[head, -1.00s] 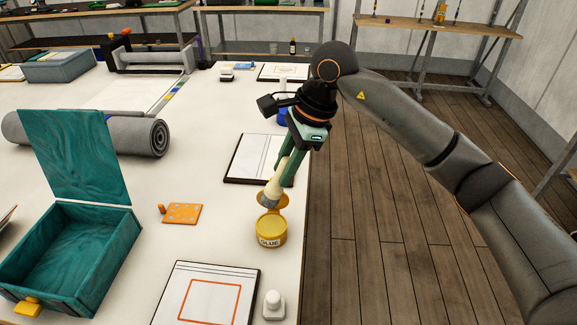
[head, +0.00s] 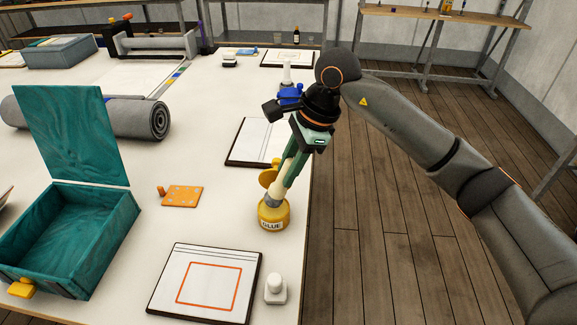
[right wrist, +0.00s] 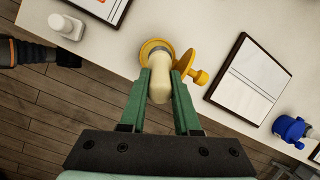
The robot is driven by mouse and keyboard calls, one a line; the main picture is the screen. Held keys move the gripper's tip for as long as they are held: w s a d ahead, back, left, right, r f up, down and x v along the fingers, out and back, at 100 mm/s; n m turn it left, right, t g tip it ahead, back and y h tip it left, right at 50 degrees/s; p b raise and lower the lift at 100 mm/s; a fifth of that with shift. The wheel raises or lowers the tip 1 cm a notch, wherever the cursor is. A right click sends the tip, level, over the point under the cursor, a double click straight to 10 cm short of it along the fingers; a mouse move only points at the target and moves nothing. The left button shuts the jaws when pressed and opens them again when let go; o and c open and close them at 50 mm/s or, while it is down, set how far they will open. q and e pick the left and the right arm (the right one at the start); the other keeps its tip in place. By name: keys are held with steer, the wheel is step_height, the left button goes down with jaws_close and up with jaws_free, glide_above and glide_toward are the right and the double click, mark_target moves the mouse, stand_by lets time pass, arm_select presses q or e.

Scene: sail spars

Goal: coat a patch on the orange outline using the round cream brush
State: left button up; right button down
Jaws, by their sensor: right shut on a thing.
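My right gripper (head: 284,183) is shut on the round cream brush (right wrist: 160,80), which points down, slightly tilted. Its grey ferrule (head: 273,199) is at the mouth of the yellow glue pot (head: 272,219); the bristles are hidden there. In the right wrist view the pot's rim (right wrist: 147,50) shows around the brush end, with the yellow lid (right wrist: 188,66) tilted open beside it. The orange outline (head: 215,265) is a square on a white, dark-edged board (head: 167,280), left of and nearer than the pot. No coating shows on it. My left gripper is not in view.
A white knobbed block (head: 275,290) stands right of the outline board. An orange plate (head: 183,196), an open teal box (head: 110,225) and a grey roll (head: 120,117) lie to the left. Another board (head: 245,140) is behind the pot. The table's right edge is close.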

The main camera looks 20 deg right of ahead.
steer(key=shift+f+b, duration=0.65)
steer(key=shift+f, duration=0.1)
stand_by(2.0)
steer(key=shift+r+p, duration=2.25)
steer(key=shift+r, duration=1.35)
steer(key=shift+s+d+f+n, duration=0.2)
steer(key=shift+s+f+n, duration=0.15)
steer(key=shift+n, duration=0.25)
steer(key=s+d+f+n+g+h+p, duration=0.1)
steer(key=s+d+f+n+g, duration=0.1)
steer(key=s+n, duration=0.4)
steer(key=s+d+f+n+g+p, duration=0.1)
steer(key=s+d+f+n+g, duration=0.2)
steer(key=s+n, duration=0.3)
steer(key=f+n, duration=0.1)
steer(key=n, duration=0.3)
steer(key=shift+d+h, duration=0.4)
